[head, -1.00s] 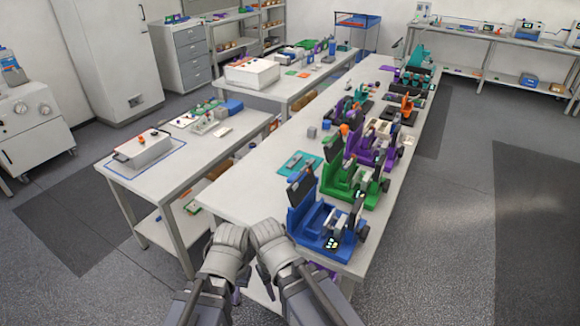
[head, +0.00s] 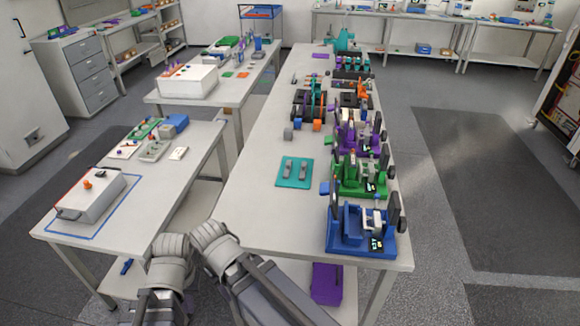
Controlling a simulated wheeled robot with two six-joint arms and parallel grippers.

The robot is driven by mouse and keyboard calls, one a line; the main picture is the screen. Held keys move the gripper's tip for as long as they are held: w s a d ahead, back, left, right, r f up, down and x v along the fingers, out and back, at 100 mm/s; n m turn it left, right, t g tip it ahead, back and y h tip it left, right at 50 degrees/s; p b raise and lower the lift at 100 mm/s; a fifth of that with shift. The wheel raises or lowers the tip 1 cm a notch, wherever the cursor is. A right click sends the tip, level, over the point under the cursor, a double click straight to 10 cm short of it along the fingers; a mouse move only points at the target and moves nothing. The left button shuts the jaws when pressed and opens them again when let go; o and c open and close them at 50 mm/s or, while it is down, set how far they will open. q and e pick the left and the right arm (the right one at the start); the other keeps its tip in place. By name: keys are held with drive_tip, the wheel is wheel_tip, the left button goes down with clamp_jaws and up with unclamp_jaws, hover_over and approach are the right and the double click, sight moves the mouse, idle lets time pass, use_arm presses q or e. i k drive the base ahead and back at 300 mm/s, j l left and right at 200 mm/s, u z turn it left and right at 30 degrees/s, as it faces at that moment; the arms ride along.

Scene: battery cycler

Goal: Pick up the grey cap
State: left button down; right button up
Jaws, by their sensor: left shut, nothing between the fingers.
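A teal mat (head: 284,182) lies on the long table and bears two small grey pieces, a left one (head: 289,167) and a right one (head: 303,169). A small grey block (head: 288,133) stands farther back, beside a blue one. I cannot tell which of these grey things is the cap. My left gripper (head: 171,246) is shut and empty, low in front of the tables and well short of the grey pieces. My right gripper (head: 209,236) is beside it at the long table's near left corner; its fingers are too unclear to judge.
Blue (head: 345,235), green (head: 347,184) and purple (head: 343,143) fixtures line the long table's right side. A side table (head: 190,187) at left bears a white box (head: 93,198). The long table's near left part is clear. Open floor lies at right.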

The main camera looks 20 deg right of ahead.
sight(303, 169)
drive_tip(key=i+j, duration=0.2)
drive_tip(key=i, duration=0.3)
drive_tip(key=i+j+z, duration=0.15)
drive_tip(key=i, duration=0.35)
